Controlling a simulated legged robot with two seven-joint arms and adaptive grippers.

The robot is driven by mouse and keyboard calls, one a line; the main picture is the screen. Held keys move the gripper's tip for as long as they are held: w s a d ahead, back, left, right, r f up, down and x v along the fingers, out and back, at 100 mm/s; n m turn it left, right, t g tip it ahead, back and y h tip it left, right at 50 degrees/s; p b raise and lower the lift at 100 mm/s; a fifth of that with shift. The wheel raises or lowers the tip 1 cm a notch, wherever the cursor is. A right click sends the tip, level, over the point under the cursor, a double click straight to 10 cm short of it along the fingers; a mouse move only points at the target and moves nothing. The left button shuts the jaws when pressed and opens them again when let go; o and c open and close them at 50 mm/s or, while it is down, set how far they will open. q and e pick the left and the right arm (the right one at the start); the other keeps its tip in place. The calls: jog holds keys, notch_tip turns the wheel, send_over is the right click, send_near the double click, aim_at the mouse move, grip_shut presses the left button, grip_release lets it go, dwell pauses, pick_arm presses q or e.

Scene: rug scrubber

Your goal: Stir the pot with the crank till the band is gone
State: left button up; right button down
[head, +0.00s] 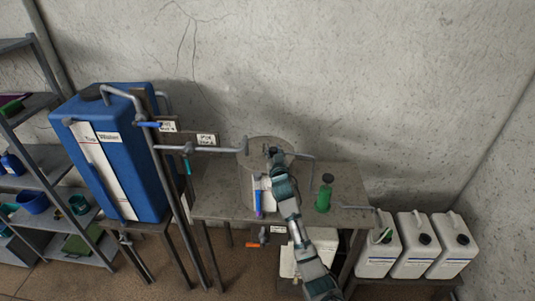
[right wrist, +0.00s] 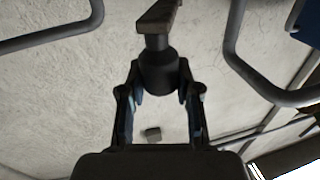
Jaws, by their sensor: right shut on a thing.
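The pot (head: 247,183) is a grey cylinder on the metal table in the head view, with a pale label on its front. A narrow blue and purple strip (head: 259,204) shows upright at the pot's front; I cannot tell whether it is the band. My right gripper (head: 274,160) is over the pot's top, with its arm covering part of the pot. In the right wrist view my right gripper (right wrist: 158,88) is shut around the dark round knob of the crank (right wrist: 158,68). A flat crank arm runs from the knob. My left gripper is not in view.
A blue water tank (head: 130,150) stands left, with a pipe (head: 215,149) reaching toward the pot. A green bottle (head: 324,197) stands right of the pot on the table (head: 215,203). Several white canisters (head: 413,250) stand further right. A shelf (head: 45,165) is at far left.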

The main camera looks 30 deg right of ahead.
jog(key=shift+d+p, duration=0.3)
jog(key=shift+d, duration=0.3)
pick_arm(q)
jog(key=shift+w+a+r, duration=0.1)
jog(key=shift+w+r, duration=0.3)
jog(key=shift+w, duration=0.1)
pick_arm(e)
jog(key=shift+d+f, duration=0.25)
jog(key=shift+d, duration=0.05)
jog(key=c, duration=0.8)
grip_release()
jog(key=shift+w, duration=0.15)
jog(key=shift+a, duration=0.1)
jog(key=shift+s+a, duration=0.1)
jog(key=shift+s, duration=0.2)
jog(key=v, duration=1.1)
jog(key=shift+s, duration=0.15)
